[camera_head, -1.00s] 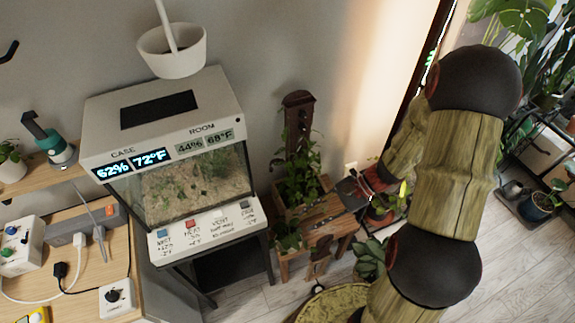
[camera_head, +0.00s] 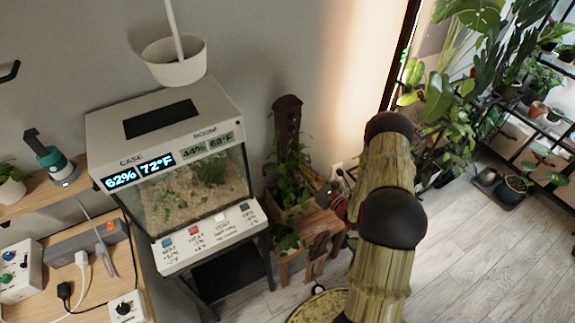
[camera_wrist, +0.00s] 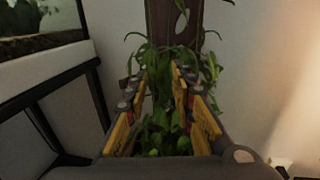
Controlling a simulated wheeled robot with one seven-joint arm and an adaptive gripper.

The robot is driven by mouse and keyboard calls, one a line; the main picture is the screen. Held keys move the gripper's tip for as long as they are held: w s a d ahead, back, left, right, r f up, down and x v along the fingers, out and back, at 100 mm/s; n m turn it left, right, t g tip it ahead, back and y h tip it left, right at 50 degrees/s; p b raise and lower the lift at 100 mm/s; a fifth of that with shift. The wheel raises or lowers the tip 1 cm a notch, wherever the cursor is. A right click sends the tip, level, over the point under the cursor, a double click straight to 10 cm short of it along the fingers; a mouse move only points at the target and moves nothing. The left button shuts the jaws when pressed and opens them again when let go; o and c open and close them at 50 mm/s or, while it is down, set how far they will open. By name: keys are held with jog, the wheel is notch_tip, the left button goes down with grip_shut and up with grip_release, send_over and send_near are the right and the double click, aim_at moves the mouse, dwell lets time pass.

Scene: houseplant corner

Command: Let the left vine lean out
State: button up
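A brown upright post (camera_head: 287,118) stands against the wall, with leafy vines (camera_head: 284,175) at its foot. In the wrist view the post (camera_wrist: 160,22) is straight ahead, with green vine leaves (camera_wrist: 205,68) on both sides of its lower part. Which stem is the left vine I cannot tell for certain. My gripper (camera_wrist: 157,85) is open, its yellow-padded fingers apart at the front of the vines, with leaves (camera_wrist: 160,130) showing between and below them. In the head view my gripper (camera_head: 322,190) is just right of the post. Contact with any stem is unclear.
A glass case (camera_head: 195,190) on a dark stand is left of the post. A small wooden bench (camera_head: 318,228) is below my gripper. A white hanging pot (camera_head: 175,68) is above the case.

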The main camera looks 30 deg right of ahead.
jog(key=b+x, duration=0.1)
jog(key=x, duration=0.6)
jog(key=shift+w, duration=0.15)
jog(key=shift+c, duration=0.4)
grip_shut()
dwell(0.4)
